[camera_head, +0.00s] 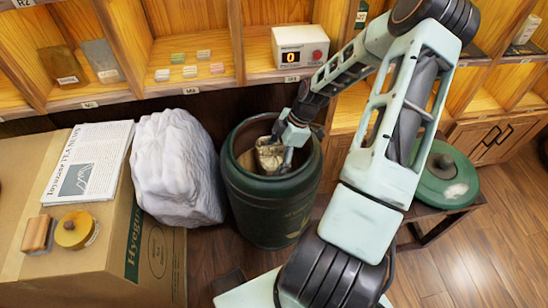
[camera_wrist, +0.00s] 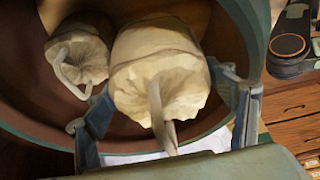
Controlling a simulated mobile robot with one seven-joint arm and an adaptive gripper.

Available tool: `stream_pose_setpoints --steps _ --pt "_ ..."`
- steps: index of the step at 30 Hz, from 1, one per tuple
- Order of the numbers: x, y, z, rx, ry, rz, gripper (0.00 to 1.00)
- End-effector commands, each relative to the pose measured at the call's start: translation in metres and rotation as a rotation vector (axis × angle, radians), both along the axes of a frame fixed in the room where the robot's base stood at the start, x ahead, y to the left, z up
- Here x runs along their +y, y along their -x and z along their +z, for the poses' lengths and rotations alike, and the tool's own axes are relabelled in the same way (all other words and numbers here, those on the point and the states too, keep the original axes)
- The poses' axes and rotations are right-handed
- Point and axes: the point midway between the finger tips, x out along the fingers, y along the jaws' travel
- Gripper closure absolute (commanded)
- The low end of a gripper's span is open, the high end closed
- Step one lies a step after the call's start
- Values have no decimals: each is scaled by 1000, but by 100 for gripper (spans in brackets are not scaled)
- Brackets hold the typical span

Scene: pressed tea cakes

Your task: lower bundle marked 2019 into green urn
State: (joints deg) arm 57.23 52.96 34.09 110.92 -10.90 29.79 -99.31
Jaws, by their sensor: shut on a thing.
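The green urn (camera_head: 268,205) stands open on the floor at the middle of the head view. My gripper (camera_head: 280,150) reaches down into its mouth and is shut on a cream paper-wrapped bundle (camera_head: 268,154). In the wrist view the held bundle (camera_wrist: 160,75) sits between the two fingers, its twisted paper tail towards the camera. A second, similar wrapped bundle (camera_wrist: 78,55) lies deeper in the urn, to the left. The urn's inner wall (camera_wrist: 235,30) surrounds both. I cannot read any year mark on either bundle. The held bundle's underside is hidden.
A white crumpled sack (camera_head: 177,165) stands close left of the urn. A cardboard box (camera_head: 155,250) bears a newspaper (camera_head: 88,160). The green lid (camera_head: 448,180) rests on a low stand at right.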

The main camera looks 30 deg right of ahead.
Motion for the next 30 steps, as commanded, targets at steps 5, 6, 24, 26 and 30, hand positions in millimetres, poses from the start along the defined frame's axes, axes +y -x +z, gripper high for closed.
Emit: stream_pose_setpoints --steps 5,6,24,26,30 --pt "0 -1 -10 -1 -1 0 67" --pt "0 -1 -12 -1 -1 0 67" --pt "0 -1 -40 -2 0 -1 67" --pt "0 -1 -43 -2 0 -1 67" --pt "0 -1 -48 -1 0 0 67"
